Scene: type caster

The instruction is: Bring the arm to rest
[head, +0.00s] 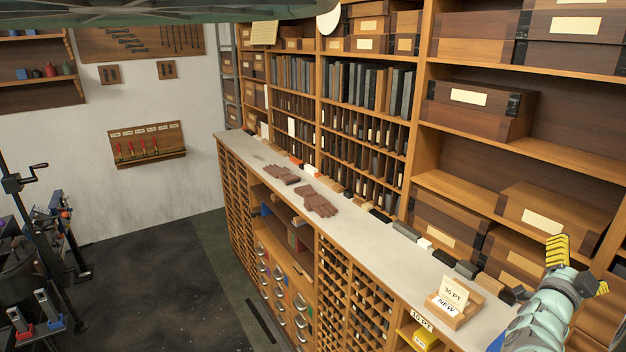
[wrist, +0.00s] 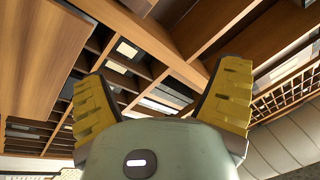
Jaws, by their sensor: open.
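My gripper (head: 576,268) is at the lower right of the head view, raised over the right end of the counter, close to the shelf fronts. In the wrist view my gripper (wrist: 160,98) has its two yellow-padded fingers spread apart, with nothing between them. Past the fingers, the wrist view shows wooden shelving (wrist: 45,45) seen at a steep tilt. My pale green arm reaches in from the lower right corner of the head view.
A long grey counter (head: 375,248) runs below tall wooden shelves (head: 422,110) full of boxes. On it lie brown gloves (head: 320,204), several small blocks, and a wooden tray (head: 455,312) with "30 PT" and "NEW" cards. Dark floor (head: 170,290) is open at left, beside a black machine (head: 35,250).

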